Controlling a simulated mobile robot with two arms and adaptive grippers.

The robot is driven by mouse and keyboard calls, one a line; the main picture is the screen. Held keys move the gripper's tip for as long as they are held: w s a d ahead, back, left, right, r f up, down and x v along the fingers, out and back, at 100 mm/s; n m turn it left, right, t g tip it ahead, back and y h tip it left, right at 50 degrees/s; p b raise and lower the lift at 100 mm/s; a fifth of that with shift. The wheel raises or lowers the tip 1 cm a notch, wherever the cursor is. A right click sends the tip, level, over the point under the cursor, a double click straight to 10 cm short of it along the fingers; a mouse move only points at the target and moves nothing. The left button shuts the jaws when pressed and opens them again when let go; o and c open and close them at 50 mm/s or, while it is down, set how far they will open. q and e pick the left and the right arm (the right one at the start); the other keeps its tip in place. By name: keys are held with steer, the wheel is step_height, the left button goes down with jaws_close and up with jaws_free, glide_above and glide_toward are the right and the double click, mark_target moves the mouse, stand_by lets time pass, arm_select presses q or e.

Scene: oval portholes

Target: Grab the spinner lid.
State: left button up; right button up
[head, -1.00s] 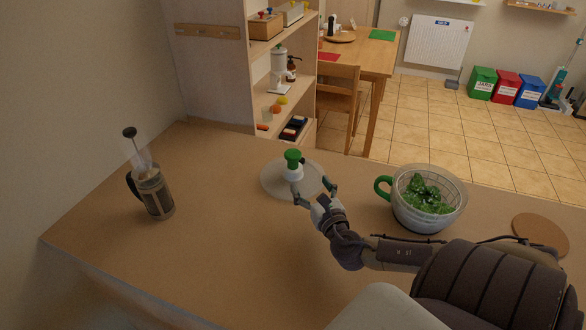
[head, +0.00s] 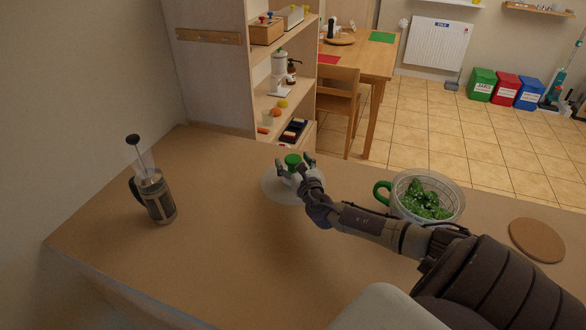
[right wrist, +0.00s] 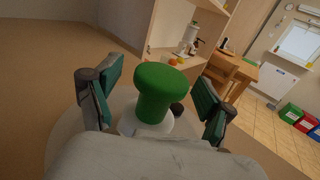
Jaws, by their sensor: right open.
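The spinner lid (head: 273,190) is a pale, round, see-through disc with a green knob (head: 292,160) on a white base at its middle. It lies on the brown counter. My right gripper (head: 295,166) is open over the lid, with its fingers on either side of the knob. In the right wrist view the green knob (right wrist: 160,90) stands between the two spread fingers, with a gap on each side. The spinner bowl (head: 430,197) stands to the right, uncovered, with a green handle and green leaves inside. My left gripper is not in view.
A French press (head: 155,196) stands at the left of the counter (head: 240,255). A round cork mat (head: 537,240) lies at the right. A shelf unit (head: 280,85) rises behind the counter. The counter's front middle is clear.

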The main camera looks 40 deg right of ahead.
steer(key=shift+c, duration=0.3)
jaws_close()
steer(key=shift+r, duration=0.1)
